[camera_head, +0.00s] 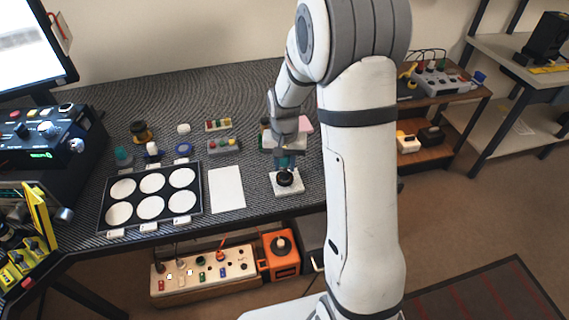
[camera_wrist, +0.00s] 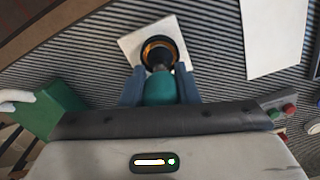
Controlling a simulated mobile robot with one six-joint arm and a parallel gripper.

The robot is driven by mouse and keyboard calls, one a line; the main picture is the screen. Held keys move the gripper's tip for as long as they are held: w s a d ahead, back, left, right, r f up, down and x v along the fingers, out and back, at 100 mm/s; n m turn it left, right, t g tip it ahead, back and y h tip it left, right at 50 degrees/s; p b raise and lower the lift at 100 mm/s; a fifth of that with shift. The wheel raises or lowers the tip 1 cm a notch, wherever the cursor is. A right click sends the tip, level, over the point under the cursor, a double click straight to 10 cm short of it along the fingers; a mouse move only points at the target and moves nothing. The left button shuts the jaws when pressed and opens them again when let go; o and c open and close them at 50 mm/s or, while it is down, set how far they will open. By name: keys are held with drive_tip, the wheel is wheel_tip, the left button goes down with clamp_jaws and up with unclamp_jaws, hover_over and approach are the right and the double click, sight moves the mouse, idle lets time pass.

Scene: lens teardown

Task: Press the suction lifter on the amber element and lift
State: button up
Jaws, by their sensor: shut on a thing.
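My gripper (camera_wrist: 161,88) is shut on a teal suction lifter (camera_wrist: 160,88), whose dark lower end points down at the black round lens barrel. The lens barrel (camera_wrist: 155,47) sits on a white square base (camera_wrist: 130,44), and an amber ring (camera_wrist: 153,43) shows inside its opening. In the head view the lens barrel (camera_head: 285,179) stands on the white base (camera_head: 290,188) near the table's front edge, with my gripper (camera_head: 285,160) just above it. The lifter's tip overlaps the opening in the wrist view; I cannot tell whether it touches the amber element.
A black tray with white round pads (camera_head: 199,206) lies to the left, beside a white sheet (camera_head: 226,188). Small coloured parts holders (camera_head: 222,146) stand behind the sheet. A control box (camera_head: 40,140) stands at the far left. A green block (camera_wrist: 52,108) shows at the left in the wrist view.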

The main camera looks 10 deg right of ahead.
drive_tip(key=shift+r+p, duration=3.05)
drive_tip(key=shift+r, duration=1.6)
drive_tip(key=shift+f, duration=0.1)
